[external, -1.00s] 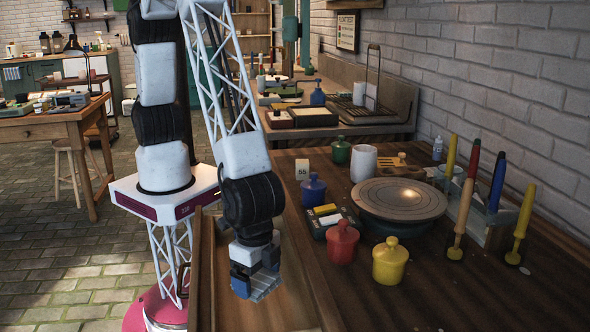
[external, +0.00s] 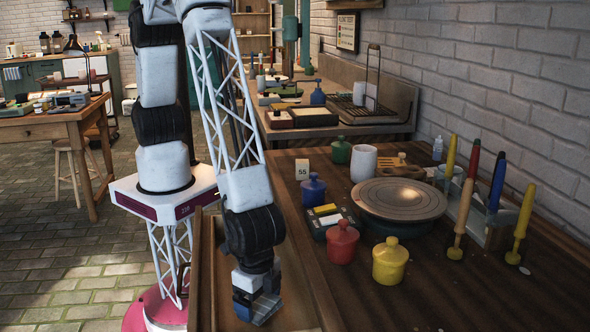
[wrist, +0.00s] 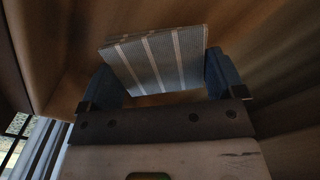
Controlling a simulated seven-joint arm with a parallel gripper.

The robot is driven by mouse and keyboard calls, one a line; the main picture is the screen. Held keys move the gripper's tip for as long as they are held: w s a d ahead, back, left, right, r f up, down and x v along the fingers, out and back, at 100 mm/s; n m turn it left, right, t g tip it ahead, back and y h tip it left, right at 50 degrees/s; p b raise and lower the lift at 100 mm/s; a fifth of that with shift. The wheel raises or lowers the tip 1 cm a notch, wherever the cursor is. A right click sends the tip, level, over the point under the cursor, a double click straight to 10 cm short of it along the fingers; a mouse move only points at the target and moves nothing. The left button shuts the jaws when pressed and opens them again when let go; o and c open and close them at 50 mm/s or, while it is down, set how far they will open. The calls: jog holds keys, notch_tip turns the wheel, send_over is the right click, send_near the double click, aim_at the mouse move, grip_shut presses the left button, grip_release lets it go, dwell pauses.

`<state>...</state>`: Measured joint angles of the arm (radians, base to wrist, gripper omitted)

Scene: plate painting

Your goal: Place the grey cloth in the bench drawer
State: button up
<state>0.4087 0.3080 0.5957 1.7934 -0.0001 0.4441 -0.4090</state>
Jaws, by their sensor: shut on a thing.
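The grey cloth (wrist: 158,60), with pale stripes, is held between the two fingers of my gripper (wrist: 165,80) in the wrist view. In the external view my gripper (external: 257,305) points down inside the open bench drawer (external: 205,270), and only a little of the cloth (external: 266,310) shows below it. The drawer's wooden floor and walls surround the cloth in the wrist view. I cannot tell whether the cloth touches the drawer floor.
The bench top (external: 400,300) is beside the drawer on the right. It carries a red pot (external: 342,243), a yellow pot (external: 389,262), a blue pot (external: 313,190), a round wheel (external: 400,200) and several upright tools. The front of the bench top is clear.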

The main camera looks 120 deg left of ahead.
aim_at(259, 302)
jog(key=shift+f, duration=1.55)
jog(key=shift+f, duration=0.1)
jog(key=o, duration=0.7)
jog(key=shift+c, duration=0.2)
jog(key=shift+r, duration=6.1)
